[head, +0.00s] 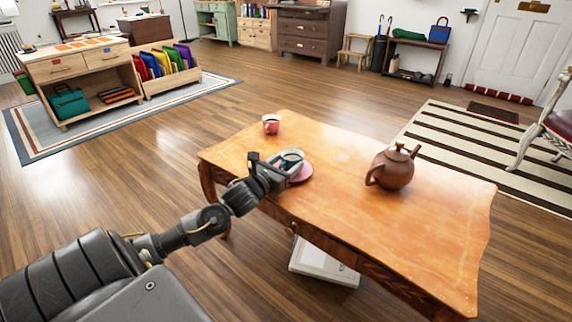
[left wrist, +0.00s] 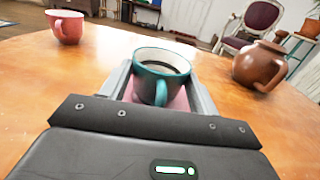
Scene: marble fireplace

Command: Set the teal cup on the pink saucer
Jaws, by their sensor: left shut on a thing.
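The teal cup (left wrist: 160,75) is upright with dark liquid inside and its handle toward my wrist. It also shows in the head view (head: 291,157), partly behind my gripper. My left gripper (head: 287,163) is shut on the cup, with one finger on each side of it in the left wrist view (left wrist: 163,88). The pink saucer (head: 304,173) lies on the table near its left front edge, directly under or just below the cup. Its pink surface shows beneath the cup in the left wrist view (left wrist: 181,101). I cannot tell whether the cup touches it. My right gripper is not in view.
The wooden table (head: 420,230) also holds a red-pink cup (head: 271,124) at the back left and a brown teapot (head: 393,168) to the right. The tabletop between the saucer and teapot is clear. A white box-like object (head: 322,262) is on the floor below the table.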

